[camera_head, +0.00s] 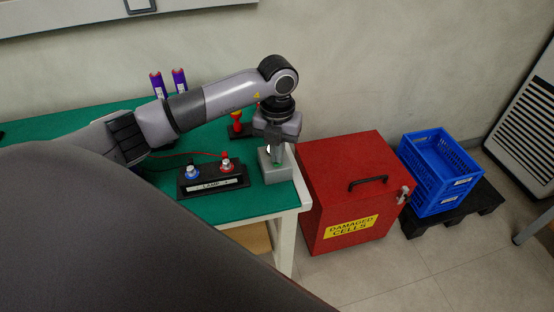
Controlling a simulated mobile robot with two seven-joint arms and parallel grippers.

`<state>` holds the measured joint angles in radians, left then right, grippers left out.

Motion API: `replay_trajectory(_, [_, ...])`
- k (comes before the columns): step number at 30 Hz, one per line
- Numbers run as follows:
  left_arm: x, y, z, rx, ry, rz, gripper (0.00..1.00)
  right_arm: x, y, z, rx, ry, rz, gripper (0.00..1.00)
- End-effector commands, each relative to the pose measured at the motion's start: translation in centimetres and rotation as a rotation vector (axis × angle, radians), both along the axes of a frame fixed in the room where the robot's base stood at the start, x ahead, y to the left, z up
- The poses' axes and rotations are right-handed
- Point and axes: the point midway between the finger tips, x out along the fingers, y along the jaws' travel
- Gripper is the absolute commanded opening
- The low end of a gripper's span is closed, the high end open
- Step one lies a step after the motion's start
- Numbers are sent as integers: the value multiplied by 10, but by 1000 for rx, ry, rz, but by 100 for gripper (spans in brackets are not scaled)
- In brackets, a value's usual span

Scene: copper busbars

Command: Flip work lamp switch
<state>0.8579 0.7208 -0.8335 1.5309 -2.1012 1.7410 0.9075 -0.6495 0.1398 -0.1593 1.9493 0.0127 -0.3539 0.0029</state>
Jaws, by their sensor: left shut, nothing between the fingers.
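A small grey switch box (277,174) stands near the right end of the green-topped table. My left arm comes in from the left, and my left gripper (277,154) points down at the top of this box. The fingers are shut with nothing between them. They hide most of the box's top, so the switch itself and any contact with it cannot be made out. A black terminal block labelled LAMP (213,185) with a blue and a red knob sits just left of the box. My right gripper is not in view.
A red box marked DAMAGED CELLS (320,187) stands on the floor right of the table (243,204). A blue crate (421,180) sits on a black pallet beyond it. Two purple cylinders (179,79) and a red-topped item (237,119) stand behind my left arm.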

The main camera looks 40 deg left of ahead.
Motion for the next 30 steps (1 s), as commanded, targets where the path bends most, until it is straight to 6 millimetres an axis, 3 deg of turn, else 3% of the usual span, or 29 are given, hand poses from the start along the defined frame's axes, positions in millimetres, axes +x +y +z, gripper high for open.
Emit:
replay_trajectory(17, [0, 0, -7, 0, 0, 1, 0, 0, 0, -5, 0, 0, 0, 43])
replay_trajectory(30, [0, 0, 23, 0, 0, 1, 0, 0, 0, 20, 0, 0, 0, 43])
